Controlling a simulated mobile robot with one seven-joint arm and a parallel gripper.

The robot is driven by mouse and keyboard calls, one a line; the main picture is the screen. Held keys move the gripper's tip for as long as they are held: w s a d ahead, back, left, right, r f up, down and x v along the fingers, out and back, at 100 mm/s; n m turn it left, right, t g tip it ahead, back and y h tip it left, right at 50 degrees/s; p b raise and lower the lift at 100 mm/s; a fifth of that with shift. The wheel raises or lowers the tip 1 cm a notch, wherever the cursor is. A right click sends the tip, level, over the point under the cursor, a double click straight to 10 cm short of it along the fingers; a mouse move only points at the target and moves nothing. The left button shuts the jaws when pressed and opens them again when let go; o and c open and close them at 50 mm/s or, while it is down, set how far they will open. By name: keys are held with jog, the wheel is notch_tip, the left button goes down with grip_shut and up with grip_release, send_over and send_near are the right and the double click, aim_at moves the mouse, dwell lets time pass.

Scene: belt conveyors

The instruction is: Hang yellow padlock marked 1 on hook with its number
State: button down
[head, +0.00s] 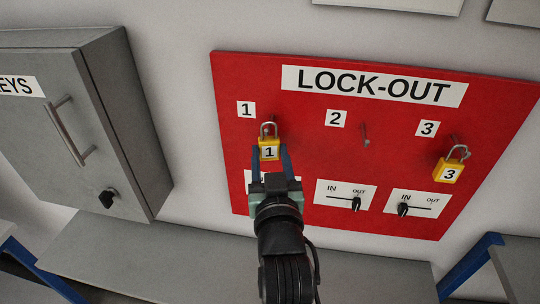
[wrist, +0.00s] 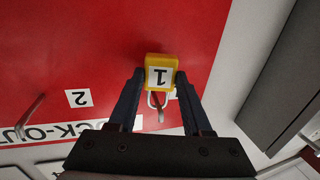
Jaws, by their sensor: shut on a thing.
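The yellow padlock marked 1 (head: 269,153) is between the fingers of my gripper (head: 270,160), which is shut on its body. The padlock is upright in the head view, with its shackle on top, in front of the red lock-out board (head: 305,140) below the number 1 label (head: 246,109). In the wrist view the padlock (wrist: 161,72) appears upside down between the fingertips, and a hook (wrist: 159,108) shows at its shackle. I cannot tell for certain whether the shackle is around that hook. The hook under label 2 (head: 365,137) is empty.
A yellow padlock marked 3 (head: 448,170) hangs on the hook under label 3 (head: 428,128). Switches with IN and OUT plates (head: 345,196) sit low on the board. A grey key cabinet (head: 95,120) stands out from the wall at left. A grey ledge (head: 210,265) runs below.

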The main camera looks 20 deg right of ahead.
dwell(0.4)
jog(key=shift+c, duration=1.3)
grip_release()
jog(key=shift+s+a+f+b, duration=0.1)
jog(key=shift+s+a+b, duration=0.1)
jog(key=shift+s+b, duration=0.25)
jog(key=b+v, duration=0.3)
jog(key=v, duration=0.9)
jog(key=a+r+n+t+y+b, duration=0.2)
jog(key=a+r+t, duration=0.3)
jog(key=r, duration=0.9)
jog(key=s+a+r+n+t+y+b, duration=0.1)
jog(key=a+r+t, duration=0.4)
jog(key=r, duration=1)
jog(key=a+y+b, duration=0.1)
jog(key=a+y, duration=0.1)
jog(key=a, duration=0.1)
jog(key=shift+s+a+n+y+b, duration=0.25)
jog(key=shift+a+n+y+b, duration=0.05)
jog(key=shift+a+n+y, duration=0.1)
jog(key=shift+r, duration=0.1)
